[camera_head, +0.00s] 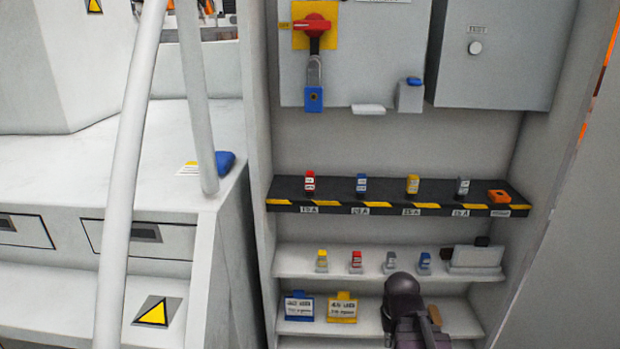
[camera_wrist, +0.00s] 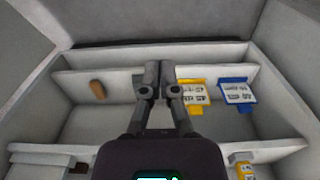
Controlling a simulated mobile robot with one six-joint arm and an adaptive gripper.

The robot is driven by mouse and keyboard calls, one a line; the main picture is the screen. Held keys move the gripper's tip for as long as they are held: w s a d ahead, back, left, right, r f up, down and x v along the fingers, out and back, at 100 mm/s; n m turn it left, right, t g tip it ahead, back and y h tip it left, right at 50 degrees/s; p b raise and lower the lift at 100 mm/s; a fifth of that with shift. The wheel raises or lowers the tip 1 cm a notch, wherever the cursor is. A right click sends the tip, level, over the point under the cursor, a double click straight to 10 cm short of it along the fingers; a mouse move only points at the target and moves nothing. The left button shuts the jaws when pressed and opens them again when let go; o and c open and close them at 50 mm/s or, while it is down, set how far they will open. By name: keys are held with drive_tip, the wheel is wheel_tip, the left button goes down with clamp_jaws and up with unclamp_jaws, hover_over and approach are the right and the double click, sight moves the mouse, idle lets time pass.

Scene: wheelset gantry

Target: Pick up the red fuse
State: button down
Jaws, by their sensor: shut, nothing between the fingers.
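One red fuse (camera_head: 309,182) stands at the left end of the black rack with striped edge. Another red fuse (camera_head: 355,262) stands on the white shelf below, between a yellow fuse (camera_head: 321,261) and a grey fuse (camera_head: 390,263). My gripper (camera_head: 416,328) is low at the right, below and to the right of both red fuses, in front of the bottom shelf. In the wrist view my gripper (camera_wrist: 160,91) has its fingers together with nothing between them. Neither red fuse can be made out in the wrist view.
The black rack (camera_head: 337,207) also holds blue, yellow and grey fuses and an orange piece (camera_head: 498,196). A blue fuse (camera_head: 424,263) and a grey box (camera_head: 475,257) share the white shelf. Blue (camera_head: 299,306) and yellow tags (camera_head: 342,307) and a brown object (camera_wrist: 97,90) sit lower.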

wheel_tip(320, 180, up, 3)
drive_tip(key=shift+r+p, duration=0.15)
drive_tip(key=shift+p, duration=1)
